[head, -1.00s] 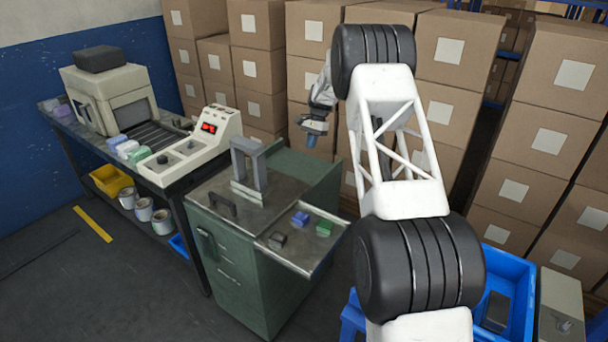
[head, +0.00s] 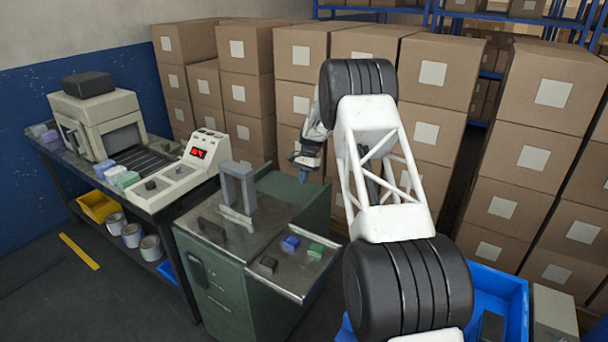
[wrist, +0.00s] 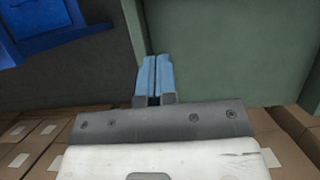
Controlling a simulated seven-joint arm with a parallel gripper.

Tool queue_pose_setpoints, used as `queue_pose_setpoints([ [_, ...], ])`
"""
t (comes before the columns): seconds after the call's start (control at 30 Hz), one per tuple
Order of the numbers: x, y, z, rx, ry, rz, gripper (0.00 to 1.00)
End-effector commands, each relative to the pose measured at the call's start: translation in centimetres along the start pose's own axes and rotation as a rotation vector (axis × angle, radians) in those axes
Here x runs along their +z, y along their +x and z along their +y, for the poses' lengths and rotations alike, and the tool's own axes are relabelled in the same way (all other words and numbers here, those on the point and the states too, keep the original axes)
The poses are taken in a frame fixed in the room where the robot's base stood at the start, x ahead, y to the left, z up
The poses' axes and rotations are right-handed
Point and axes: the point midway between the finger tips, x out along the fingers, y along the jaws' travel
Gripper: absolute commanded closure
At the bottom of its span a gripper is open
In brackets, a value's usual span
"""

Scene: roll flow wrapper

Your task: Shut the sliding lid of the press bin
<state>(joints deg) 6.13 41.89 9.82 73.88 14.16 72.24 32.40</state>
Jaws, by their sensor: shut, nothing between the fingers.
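The green cabinet (head: 225,301) stands left of my arm, with a metal top (head: 216,258). A grey arch-shaped frame (head: 250,187) and a dark handle (head: 212,231) are on that top. I cannot tell for sure which part is the press bin's sliding lid or how far it is open. My gripper (head: 303,177) is beyond the cabinet's back right side, in front of the boxes, apart from the handle. In the wrist view its blue fingers (wrist: 154,62) are together and empty, beside a plain green panel (wrist: 225,50).
A side shelf (head: 296,272) holds a blue block (head: 290,243), a green block (head: 316,251) and a dark block (head: 268,265). The wrapper machine (head: 98,122) stands left. Stacked boxes (head: 300,75) wall the back. A blue bin (head: 508,287) is at right.

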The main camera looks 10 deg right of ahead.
Motion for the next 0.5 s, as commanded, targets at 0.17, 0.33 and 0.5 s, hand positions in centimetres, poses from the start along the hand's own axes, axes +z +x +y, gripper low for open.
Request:
queue_pose_setpoints([
  [0.17,0.0,2.8,0.0,0.001,0.0,-0.002,1.0],
  [0.33,0.0,5.5,0.0,0.001,0.0,-0.002,1.0],
  [0.5,1.4,6.8,-0.1,0.0,-0.001,0.0,1.0],
])
